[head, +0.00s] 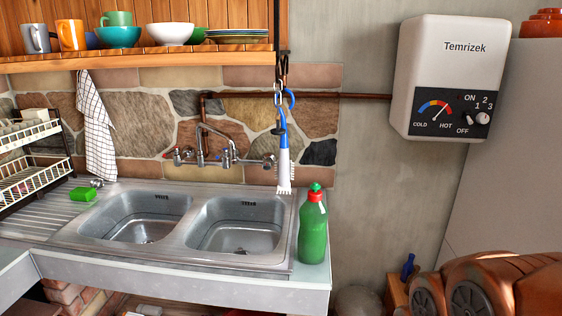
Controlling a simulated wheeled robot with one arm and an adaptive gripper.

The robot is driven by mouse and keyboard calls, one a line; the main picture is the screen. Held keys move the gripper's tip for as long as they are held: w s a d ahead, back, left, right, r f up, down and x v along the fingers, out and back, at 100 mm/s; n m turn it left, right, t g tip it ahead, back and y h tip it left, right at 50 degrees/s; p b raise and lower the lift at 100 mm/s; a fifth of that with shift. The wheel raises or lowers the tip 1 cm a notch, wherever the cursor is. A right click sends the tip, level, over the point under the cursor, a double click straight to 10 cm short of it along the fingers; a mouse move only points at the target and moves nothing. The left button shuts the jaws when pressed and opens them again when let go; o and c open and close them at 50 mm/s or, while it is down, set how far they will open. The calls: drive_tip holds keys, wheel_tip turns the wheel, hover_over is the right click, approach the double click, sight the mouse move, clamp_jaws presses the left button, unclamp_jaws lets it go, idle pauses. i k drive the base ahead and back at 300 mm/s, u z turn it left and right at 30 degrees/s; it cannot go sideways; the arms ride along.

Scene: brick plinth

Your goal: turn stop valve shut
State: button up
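No part that is clearly labelled as a stop valve shows in the head view. A wall-mounted mixer tap (207,150) stands behind the sinks, with a red-marked knob at its left and a blue-marked one near its middle. A grey round knob (268,161) sits at its right end, partly beside the hanging brush. A small blue upright object (407,267) stands at the lower right; I cannot tell if it is a valve handle or a bottle. My gripper is not in view.
The double sink (188,266) fills the left and middle. A green bottle (313,230) stands at its right corner. A brush (284,168) hangs above. A white water heater (450,70) hangs on the right wall. Rounded copper-brown parts block the lower right.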

sight(267, 164)
drive_tip(key=u, duration=0.4)
drive_tip(key=i, duration=0.85)
drive_tip(key=u, duration=0.7)
